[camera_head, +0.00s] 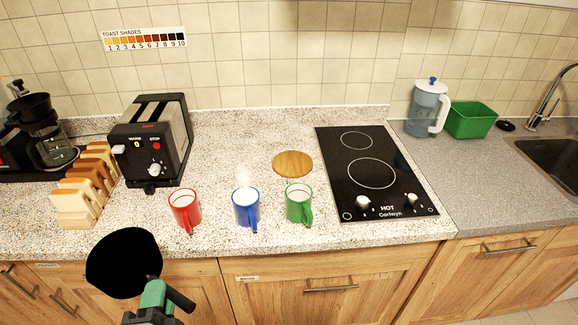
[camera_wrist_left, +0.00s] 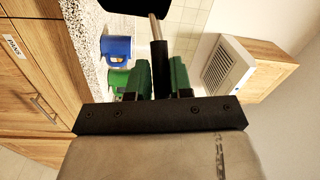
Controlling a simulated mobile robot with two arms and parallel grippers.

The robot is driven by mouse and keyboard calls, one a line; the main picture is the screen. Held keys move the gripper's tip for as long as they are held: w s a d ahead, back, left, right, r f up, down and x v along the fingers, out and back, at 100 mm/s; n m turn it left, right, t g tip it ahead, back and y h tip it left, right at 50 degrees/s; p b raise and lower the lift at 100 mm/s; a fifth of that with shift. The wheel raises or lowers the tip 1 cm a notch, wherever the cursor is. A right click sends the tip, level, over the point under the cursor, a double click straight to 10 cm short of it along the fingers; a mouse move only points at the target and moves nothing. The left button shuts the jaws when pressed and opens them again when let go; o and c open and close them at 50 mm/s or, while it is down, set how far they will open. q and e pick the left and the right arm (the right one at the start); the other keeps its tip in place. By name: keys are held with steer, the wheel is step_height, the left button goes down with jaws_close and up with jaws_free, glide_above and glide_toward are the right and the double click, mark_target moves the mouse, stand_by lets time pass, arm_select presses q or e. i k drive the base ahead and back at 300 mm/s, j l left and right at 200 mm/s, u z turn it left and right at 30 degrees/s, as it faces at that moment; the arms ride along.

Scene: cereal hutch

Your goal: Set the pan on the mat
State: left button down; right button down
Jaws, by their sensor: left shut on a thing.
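The black pan (camera_head: 122,264) is in the head view at the lower left, held in the air in front of the counter's front edge. My left gripper (camera_head: 162,296) is shut on the pan's handle. In the left wrist view its green fingers (camera_wrist_left: 160,78) close around the black handle (camera_wrist_left: 158,60), and part of the pan (camera_wrist_left: 135,5) shows at the top edge. The round wooden mat (camera_head: 292,164) lies bare on the counter, left of the hob, farther back and to the right of the pan. My right gripper is not in view.
A red mug (camera_head: 185,207), a blue steaming mug (camera_head: 245,208) and a green mug (camera_head: 299,204) stand in a row in front of the mat. A toaster (camera_head: 150,140) and bread slices (camera_head: 86,185) are left. The black hob (camera_head: 372,172) is right.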

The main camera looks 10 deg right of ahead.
mark_target(313, 167)
steer(key=i+l, duration=0.1)
steer(key=l, duration=1.05)
steer(key=i+l, duration=0.1)
steer(key=l, duration=1.05)
steer(key=i+l+u, duration=0.1)
steer(key=l, duration=1.05)
steer(key=i+l, duration=0.45)
steer(key=i, duration=0.15)
